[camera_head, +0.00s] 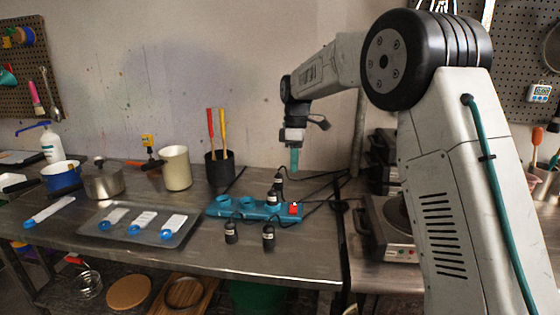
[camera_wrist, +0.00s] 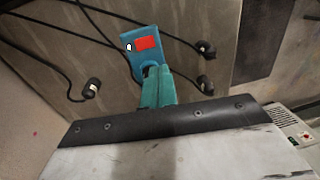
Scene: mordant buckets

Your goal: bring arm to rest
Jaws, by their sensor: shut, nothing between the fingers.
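My gripper (camera_head: 295,158) hangs from my raised arm, pointing down with its teal fingers closed and empty. It is above the back right part of the metal table (camera_head: 190,258), apart from the table top. In the wrist view my gripper (camera_wrist: 157,88) shows as a teal shape in front of the blue strip's end, hiding the rest of the strip. The blue strip (camera_head: 240,209) has round openings and a red switch (camera_head: 294,208) at its right end; the switch also shows in the wrist view (camera_wrist: 146,43).
Small black cylinders (camera_head: 268,237) stand in front of the strip, and black cables run behind it. A black holder (camera_head: 219,170) with two tools, a cream pitcher (camera_head: 175,168), a steel pot (camera_head: 103,181) and a tray (camera_head: 110,239) stand left. A hot plate (camera_head: 388,228) is at right.

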